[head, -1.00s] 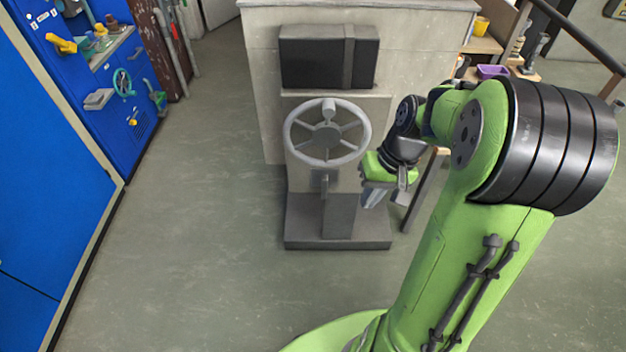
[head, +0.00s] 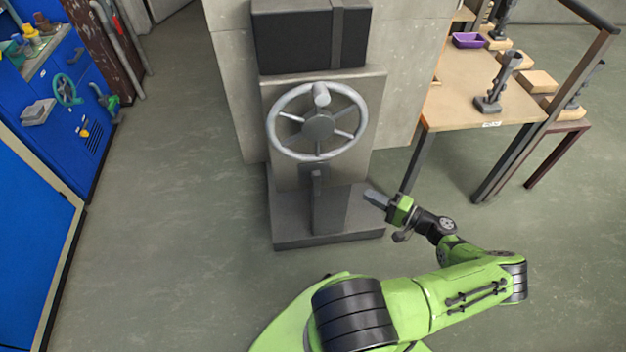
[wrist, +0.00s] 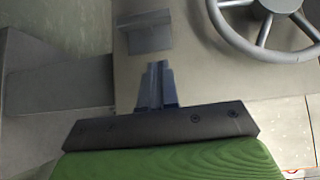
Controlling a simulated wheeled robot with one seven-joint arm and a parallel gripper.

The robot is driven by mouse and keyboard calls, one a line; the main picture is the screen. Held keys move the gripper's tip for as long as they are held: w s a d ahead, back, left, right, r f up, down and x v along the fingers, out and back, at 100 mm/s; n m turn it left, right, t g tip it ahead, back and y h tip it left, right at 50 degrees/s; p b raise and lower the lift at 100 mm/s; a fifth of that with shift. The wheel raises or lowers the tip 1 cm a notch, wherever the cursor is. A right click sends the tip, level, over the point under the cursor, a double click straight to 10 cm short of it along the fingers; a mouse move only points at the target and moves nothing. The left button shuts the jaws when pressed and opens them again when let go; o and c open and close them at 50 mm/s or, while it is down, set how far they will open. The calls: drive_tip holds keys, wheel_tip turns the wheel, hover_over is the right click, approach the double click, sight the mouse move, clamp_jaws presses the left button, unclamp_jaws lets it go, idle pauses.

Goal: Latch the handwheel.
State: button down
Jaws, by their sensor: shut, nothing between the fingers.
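The grey handwheel (head: 318,121) is mounted on the front of a grey pedestal in the head view. It has several spokes and a knob at the top of its rim. Part of its rim shows at the upper right of the wrist view (wrist: 262,47). A dark upright lever-like piece (head: 316,184) stands below the wheel; a grey bracket (wrist: 146,36) shows ahead of my fingers in the wrist view. My gripper (head: 374,198) is shut and empty, low and right of the wheel, apart from it. In the wrist view my fingers (wrist: 156,80) are together.
The pedestal base (head: 330,240) juts out at floor level. A wooden table (head: 470,95) with grey stands and a purple tray (head: 468,40) is at the right. A blue cabinet (head: 75,130) is at the left. The floor between is clear.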

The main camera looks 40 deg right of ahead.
drive_tip(key=shift+s+d+f+h, duration=0.15)
drive_tip(key=shift+d+f+h, duration=0.05)
drive_tip(key=shift+d+h, duration=0.1)
drive_tip(key=shift+a, duration=0.1)
approach(316, 180)
drive_tip(key=w+d, duration=0.4)
drive_tip(key=w+a, duration=0.1)
drive_tip(key=w+a+f, duration=0.1)
drive_tip(key=a, duration=0.1)
drive_tip(key=shift+d+r, duration=0.1)
